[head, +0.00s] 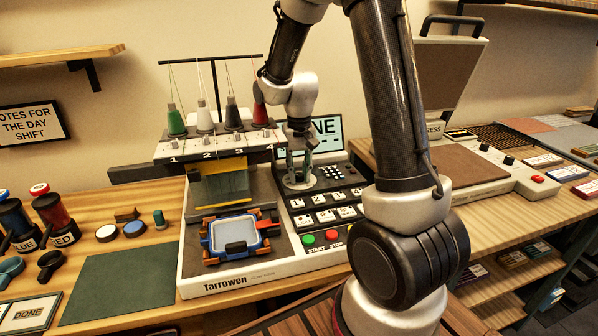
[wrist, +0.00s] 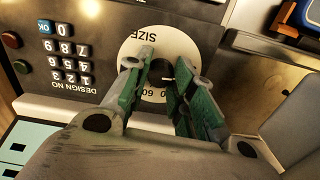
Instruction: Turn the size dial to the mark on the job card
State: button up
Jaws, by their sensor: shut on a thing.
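The size dial shows in the wrist view as a white round plate (wrist: 133,48) marked SIZE and 60, with a dark knob (wrist: 158,74) at its middle. My gripper (wrist: 168,78) is shut on this knob, one green-padded finger on each side. The fingers hide part of the scale, and I cannot read the setting. In the head view my gripper (head: 300,164) points down over the dial plate (head: 299,182) on the embroidery machine's panel. I cannot make out a job card with a size mark in either view.
The embroidery machine (head: 232,284) carries thread cones and a blue hoop (head: 234,234) left of the dial. Number keys (head: 331,172) and start and stop buttons (head: 308,239) lie close by. A screen (head: 329,127) stands behind, partly hidden by my arm. A green mat (head: 120,283) is clear.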

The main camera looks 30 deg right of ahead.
aim_at(299, 175)
jog(key=m, duration=0.4)
jog(key=shift+m, duration=1.6)
jog(key=o, duration=1.1)
jog(key=shift+c, duration=0.2)
notch_tip(299, 175, up, 12)
